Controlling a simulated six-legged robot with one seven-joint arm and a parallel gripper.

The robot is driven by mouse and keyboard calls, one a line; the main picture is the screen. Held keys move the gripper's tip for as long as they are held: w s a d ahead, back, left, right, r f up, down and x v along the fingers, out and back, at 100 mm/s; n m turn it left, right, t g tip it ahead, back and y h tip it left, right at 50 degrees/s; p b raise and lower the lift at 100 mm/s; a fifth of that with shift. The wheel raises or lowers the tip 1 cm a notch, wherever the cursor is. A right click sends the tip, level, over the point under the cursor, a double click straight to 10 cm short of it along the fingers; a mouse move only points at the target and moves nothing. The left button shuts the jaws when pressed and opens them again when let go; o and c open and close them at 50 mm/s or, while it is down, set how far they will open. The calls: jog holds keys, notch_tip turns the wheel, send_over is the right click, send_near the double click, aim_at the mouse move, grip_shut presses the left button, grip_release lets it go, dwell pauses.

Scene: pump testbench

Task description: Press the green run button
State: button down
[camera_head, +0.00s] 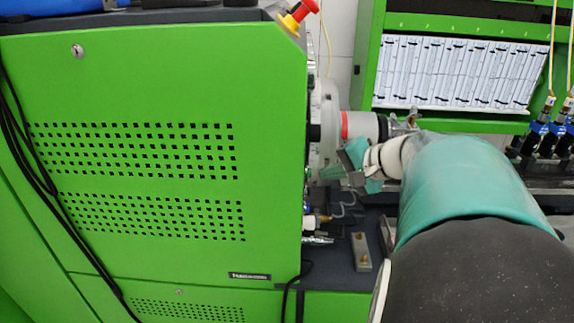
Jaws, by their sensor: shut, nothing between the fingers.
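I cannot make out a green run button in this view. A red mushroom-head button on a yellow base (296,17) sits on the top right corner of the green cabinet (150,75). My gripper (338,172) is partly visible, with grey and teal parts, just right of the cabinet's right edge. It is shut and empty, below and to the right of the red button and clearly apart from it. My arm hides part of the bench behind it.
A white round housing with a red-ringed shaft (362,126) is close behind my gripper. A green rack with white graduated tubes (455,73) stands at the back right. Blue fittings (540,128) are at the far right. A small metal block (361,252) lies on the dark bench.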

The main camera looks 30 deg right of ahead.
dwell(0.5)
jog(key=shift+w+a, duration=0.2)
jog(key=shift+a, duration=0.15)
